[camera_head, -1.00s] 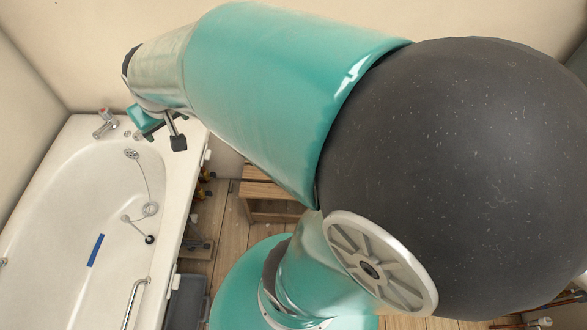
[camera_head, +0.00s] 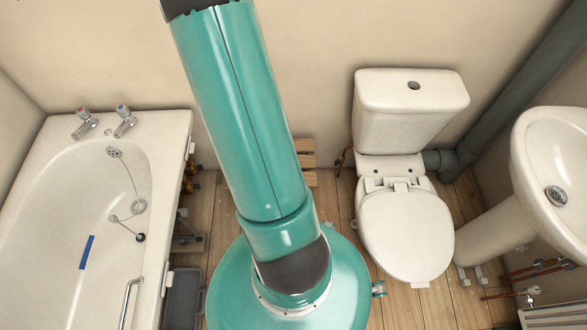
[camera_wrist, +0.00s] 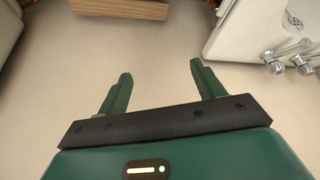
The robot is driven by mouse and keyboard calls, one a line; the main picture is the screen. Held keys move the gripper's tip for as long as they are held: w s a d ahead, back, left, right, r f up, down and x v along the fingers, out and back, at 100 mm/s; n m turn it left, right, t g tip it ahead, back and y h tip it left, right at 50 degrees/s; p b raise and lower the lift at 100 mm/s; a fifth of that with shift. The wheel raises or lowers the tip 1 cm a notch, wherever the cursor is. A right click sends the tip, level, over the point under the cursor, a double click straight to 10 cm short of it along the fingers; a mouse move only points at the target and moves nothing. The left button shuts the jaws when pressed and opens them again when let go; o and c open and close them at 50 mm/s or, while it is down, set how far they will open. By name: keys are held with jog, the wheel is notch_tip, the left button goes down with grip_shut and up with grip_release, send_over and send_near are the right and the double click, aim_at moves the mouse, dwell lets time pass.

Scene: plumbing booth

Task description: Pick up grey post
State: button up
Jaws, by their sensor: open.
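I cannot surely pick out a grey post in either view. A grey pipe (camera_head: 510,98) runs slanting down the wall at the upper right of the head view to an elbow behind the toilet, but I cannot tell if it is the post. My gripper (camera_wrist: 160,72) shows in the wrist view with its two green fingers spread apart and nothing between them. Plain beige wall lies behind the fingers. In the head view my arm rises past the top edge, so the gripper is hidden there.
A white bath (camera_head: 176,125) with two taps stands left; its corner and taps show at right in the wrist view (camera_wrist: 240,35). A dark grey box (camera_head: 184,298) lies beside the bath.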

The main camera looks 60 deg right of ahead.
jog(key=s+d+f+m+g, duration=0.1)
jog(key=s+d+f, duration=0.2)
jog(key=s+f, duration=0.5)
jog(key=s+d+f+m, duration=0.2)
jog(key=s+f, duration=0.3)
jog(key=f, duration=0.7)
jog(key=s+d+f+m+g, duration=0.1)
jog(key=s+d+f, duration=0.2)
jog(key=s+f, duration=0.5)
jog(key=x, duration=0.3)
jog(key=w+x, duration=0.1)
jog(key=x, duration=0.2)
jog(key=w+x, duration=0.1)
jog(key=x, duration=0.2)
jog(key=shift+w+f, duration=0.1)
jog(key=shift+x, duration=2.95)
jog(key=shift+c, duration=0.2)
jog(key=c, duration=1)
